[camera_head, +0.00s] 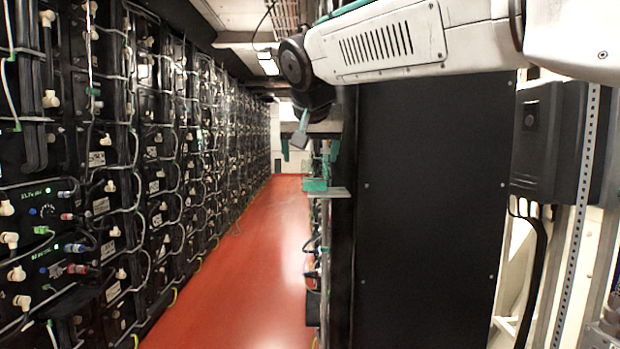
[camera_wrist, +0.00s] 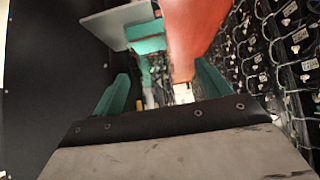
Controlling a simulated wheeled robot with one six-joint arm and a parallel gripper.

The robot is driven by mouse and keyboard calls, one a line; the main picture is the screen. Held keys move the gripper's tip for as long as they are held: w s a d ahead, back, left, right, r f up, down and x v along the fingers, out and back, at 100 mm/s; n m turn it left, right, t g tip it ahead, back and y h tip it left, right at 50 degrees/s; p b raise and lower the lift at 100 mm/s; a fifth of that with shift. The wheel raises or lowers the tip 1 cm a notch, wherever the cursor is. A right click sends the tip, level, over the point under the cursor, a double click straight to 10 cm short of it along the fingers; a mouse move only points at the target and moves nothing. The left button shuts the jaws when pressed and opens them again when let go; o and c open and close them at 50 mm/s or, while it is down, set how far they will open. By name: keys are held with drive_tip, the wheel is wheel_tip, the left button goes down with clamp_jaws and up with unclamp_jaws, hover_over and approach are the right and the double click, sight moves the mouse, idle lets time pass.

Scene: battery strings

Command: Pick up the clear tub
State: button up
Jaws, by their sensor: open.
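I cannot make out a clear tub in either view. My gripper (camera_head: 309,150) hangs at the end of my arm, above the aisle-side edge of the black cabinet in the head view. In the wrist view its two teal fingers stand wide apart, with nothing seen between them (camera_wrist: 160,88). A small grey shelf (camera_head: 332,193) juts out below the gripper. A teal object (camera_head: 315,185) rests on or beside it; its shape is unclear. The wrist view, with the floor at its top, also shows the shelf (camera_wrist: 112,22) and the teal object (camera_wrist: 147,42) beyond the fingers.
A large black panel (camera_head: 425,215) stands close on the right. Battery racks (camera_head: 110,180) with cables and white fittings line the left wall. The red aisle floor (camera_head: 258,260) between is clear. Cables and parts stick out below the shelf.

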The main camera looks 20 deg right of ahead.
sight(314, 172)
drive_tip(key=x, duration=0.3)
drive_tip(key=d+x, duration=0.1)
drive_tip(key=x, duration=0.3)
drive_tip(key=shift+s, duration=0.2)
drive_tip(key=c, duration=1.1)
